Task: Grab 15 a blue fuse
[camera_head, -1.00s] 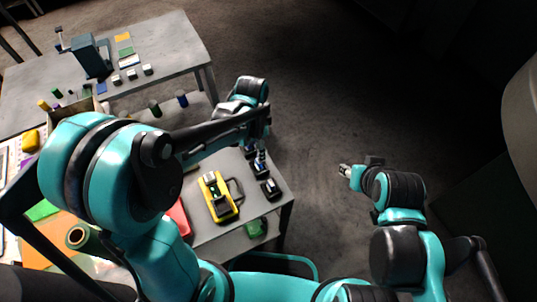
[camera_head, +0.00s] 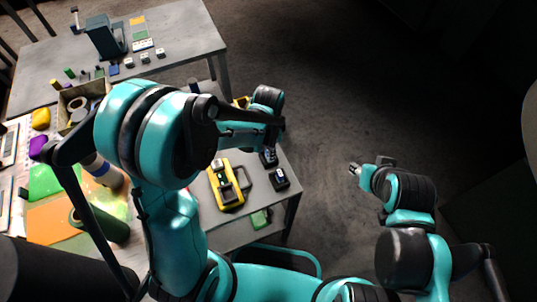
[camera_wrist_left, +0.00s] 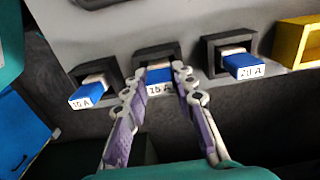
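In the left wrist view, three black holders stand in a row, each with a blue fuse. The fuse marked 15 A (camera_wrist_left: 158,76) is in the middle holder (camera_wrist_left: 154,51). The 10 A fuse (camera_wrist_left: 88,94) is on the left and the 20 A fuse (camera_wrist_left: 242,65) on the right. My left gripper (camera_wrist_left: 159,88) is open, with its fingertips on either side of the 15 A fuse; firm contact cannot be made out. In the head view, my left arm hides most of this spot. My right gripper (camera_head: 354,169) hangs over the floor, too small to judge.
A yellow holder (camera_wrist_left: 299,40) stands right of the 20 A one. A yellow device (camera_head: 227,193) lies on the grey table (camera_head: 216,224), near black holders (camera_head: 279,179). A cardboard box (camera_head: 70,96) and a green roll (camera_head: 105,222) are at left. Floor to the right is clear.

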